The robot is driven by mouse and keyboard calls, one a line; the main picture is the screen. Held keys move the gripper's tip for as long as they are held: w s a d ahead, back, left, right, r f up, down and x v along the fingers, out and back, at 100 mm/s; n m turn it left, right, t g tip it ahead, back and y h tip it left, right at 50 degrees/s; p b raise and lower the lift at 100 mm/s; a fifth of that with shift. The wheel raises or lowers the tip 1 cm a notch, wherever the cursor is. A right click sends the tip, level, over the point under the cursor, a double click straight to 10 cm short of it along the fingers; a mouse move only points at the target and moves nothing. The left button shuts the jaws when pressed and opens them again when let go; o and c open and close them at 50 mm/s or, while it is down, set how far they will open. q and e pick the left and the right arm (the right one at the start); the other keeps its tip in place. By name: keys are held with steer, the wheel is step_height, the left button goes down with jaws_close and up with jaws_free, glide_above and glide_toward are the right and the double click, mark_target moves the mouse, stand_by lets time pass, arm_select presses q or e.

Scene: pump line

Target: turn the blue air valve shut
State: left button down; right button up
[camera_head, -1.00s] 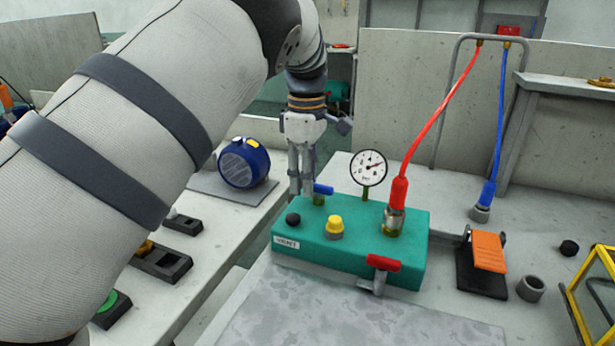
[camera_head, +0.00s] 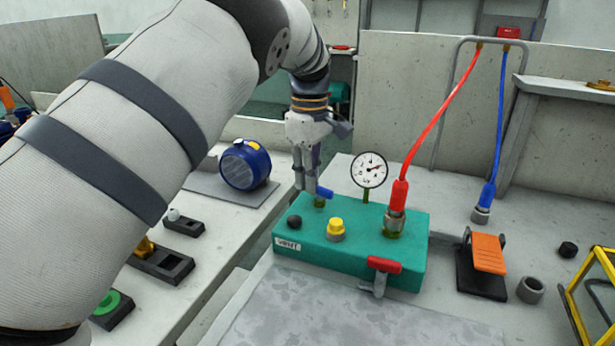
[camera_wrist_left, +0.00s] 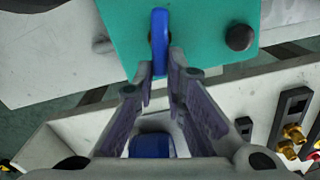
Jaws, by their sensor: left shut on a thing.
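The blue air valve handle (camera_head: 325,192) sits on a short brass stem at the back left of the green manifold block (camera_head: 350,262). My left gripper (camera_head: 309,187) reaches down from above, its fingers at the handle. In the left wrist view the long blue handle (camera_wrist_left: 159,42) runs from between the fingertips (camera_wrist_left: 161,85) out over the green block. The gripper is shut on the handle, and its fingers hide part of it in the head view. My right gripper is not in view.
The block carries a gauge (camera_head: 369,169), a yellow knob (camera_head: 335,228), a black knob (camera_head: 294,221), a red-handled valve (camera_head: 383,265) and a red hose (camera_head: 432,131). A blue motor (camera_head: 244,165) stands left. An orange pedal (camera_head: 488,253) lies right.

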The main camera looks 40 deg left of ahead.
arm_select(q)
steer(key=m, duration=0.3)
steer(key=shift+w+d+m, duration=0.1)
steer(key=shift+w+m, duration=0.2)
steer(key=shift+w, duration=0.1)
steer(key=m, duration=0.3)
steer(key=shift+w+d+m, duration=0.2)
steer(key=shift+w+m, duration=0.1)
steer(key=shift+w, duration=0.05)
steer(key=m, duration=0.3)
steer(key=shift+w+d+m, duration=0.25)
steer(key=shift+d+m, duration=0.05)
steer(key=shift+w+d+f+m, duration=0.1)
steer(key=shift+d+m, duration=0.1)
steer(key=shift+m, duration=0.8)
steer(key=shift+w+d+m, duration=0.1)
steer(key=shift+d+m, duration=0.1)
steer(key=shift+m, duration=0.8)
steer(key=c, duration=1.6)
jaws_free()
steer(key=shift+c, duration=0.2)
step_height(320, 180, up, 8)
steer(key=shift+f, duration=0.2)
